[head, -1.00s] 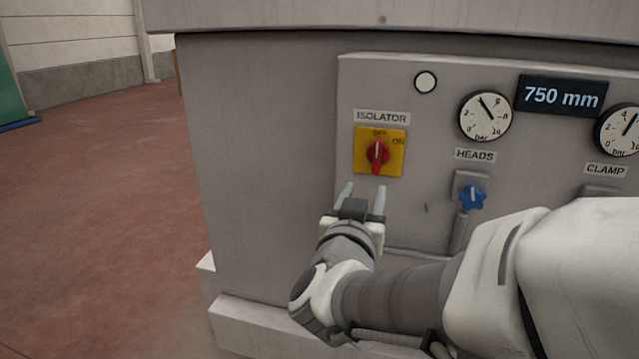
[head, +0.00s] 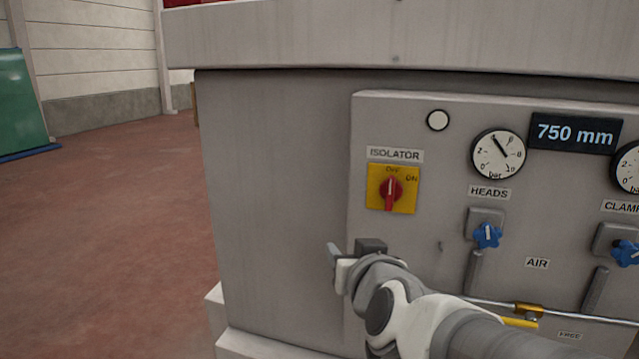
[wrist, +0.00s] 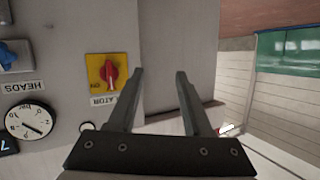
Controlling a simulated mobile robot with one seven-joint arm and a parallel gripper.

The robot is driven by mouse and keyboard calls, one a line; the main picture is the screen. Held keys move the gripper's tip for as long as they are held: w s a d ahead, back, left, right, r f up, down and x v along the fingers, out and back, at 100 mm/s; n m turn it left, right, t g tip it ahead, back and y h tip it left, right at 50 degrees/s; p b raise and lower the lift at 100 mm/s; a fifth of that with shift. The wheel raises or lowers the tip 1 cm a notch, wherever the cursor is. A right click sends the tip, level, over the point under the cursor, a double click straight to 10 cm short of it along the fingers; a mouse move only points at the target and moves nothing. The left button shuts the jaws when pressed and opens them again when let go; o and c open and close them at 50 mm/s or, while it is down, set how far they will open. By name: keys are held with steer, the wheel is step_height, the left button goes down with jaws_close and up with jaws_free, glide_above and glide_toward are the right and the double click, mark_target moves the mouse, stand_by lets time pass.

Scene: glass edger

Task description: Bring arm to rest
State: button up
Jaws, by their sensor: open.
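My gripper (head: 345,254) is below and left of the isolator switch in the head view, apart from the panel. In the wrist view my gripper (wrist: 158,88) shows two fingers spread apart with nothing between them. The isolator (head: 391,189) is a red knob on a yellow plate, with its handle upright; it also shows in the wrist view (wrist: 108,74), left of the fingers. My arm reaches in from the lower right of the head view.
The grey control panel (head: 450,140) carries a HEADS gauge (head: 498,153), blue valve knobs (head: 488,235) and a 750 mm display (head: 575,133). A pipe with a yellow lever (head: 520,322) runs low on the right. Open red floor (head: 100,240) lies to the left.

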steer(key=s+d+f+g+h, duration=0.1)
steer(key=s+d+f+g, duration=0.2)
steer(key=s, duration=0.5)
steer(key=s+d+f+g+h, duration=0.1)
steer(key=s+d+f+g, duration=0.3)
steer(key=s, duration=0.5)
steer(key=shift+d+f+g, duration=0.25)
steer(key=shift+d+g, duration=0.55)
steer(key=shift+d, duration=0.45)
steer(key=shift+s+d, duration=0.1)
